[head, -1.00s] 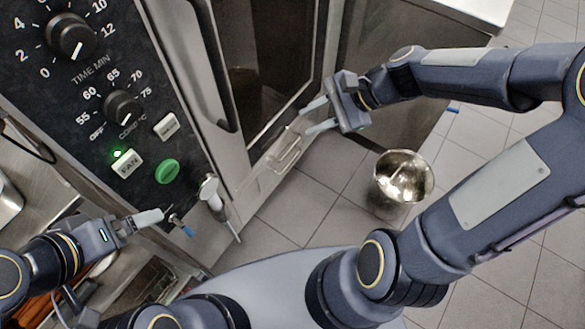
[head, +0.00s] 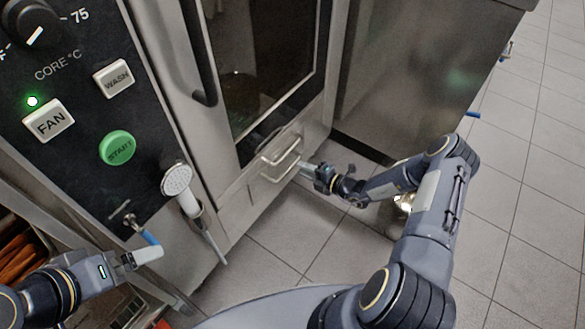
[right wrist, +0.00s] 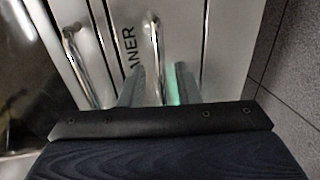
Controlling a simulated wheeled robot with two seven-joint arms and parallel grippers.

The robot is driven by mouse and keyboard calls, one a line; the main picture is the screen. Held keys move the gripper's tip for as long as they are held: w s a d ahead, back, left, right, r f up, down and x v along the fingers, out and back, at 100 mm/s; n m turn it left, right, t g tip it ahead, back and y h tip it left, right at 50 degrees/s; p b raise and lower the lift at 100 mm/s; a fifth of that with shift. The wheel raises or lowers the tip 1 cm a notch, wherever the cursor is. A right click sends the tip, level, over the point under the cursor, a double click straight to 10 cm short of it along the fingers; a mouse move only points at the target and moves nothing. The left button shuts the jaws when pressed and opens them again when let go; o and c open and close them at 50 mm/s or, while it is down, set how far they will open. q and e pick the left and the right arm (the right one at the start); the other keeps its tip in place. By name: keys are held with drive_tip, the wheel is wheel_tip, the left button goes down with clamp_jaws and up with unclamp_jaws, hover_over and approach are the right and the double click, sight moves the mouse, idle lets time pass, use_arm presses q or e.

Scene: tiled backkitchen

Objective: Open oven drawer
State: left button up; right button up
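The oven (head: 235,165) has a dark glass door and, low on its front, a small drawer front with a metal bar handle (head: 283,158). My right gripper (head: 308,169) is beside this handle, at its right end in the head view. In the right wrist view, its two fingers (right wrist: 156,86) are apart, and a vertical bar handle (right wrist: 155,48) shows between them near the letters "ANER". I cannot tell whether the fingers reach around the bar. A second bar handle (right wrist: 78,62) is further left. My left gripper (head: 148,257) is by the control panel; its finger gap is not clear.
A shiny metal bowl (head: 403,201) on the floor is partly hidden behind my right arm. A hand shower (head: 178,182) hangs by the control panel (head: 75,120). A steel cabinet side (head: 415,75) stands right of the oven. Tiled floor (head: 535,190) is free at right.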

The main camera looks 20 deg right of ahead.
sight(292, 164)
drive_tip(key=shift+b+x, duration=0.65)
drive_tip(key=shift+x, duration=2.15)
clamp_jaws()
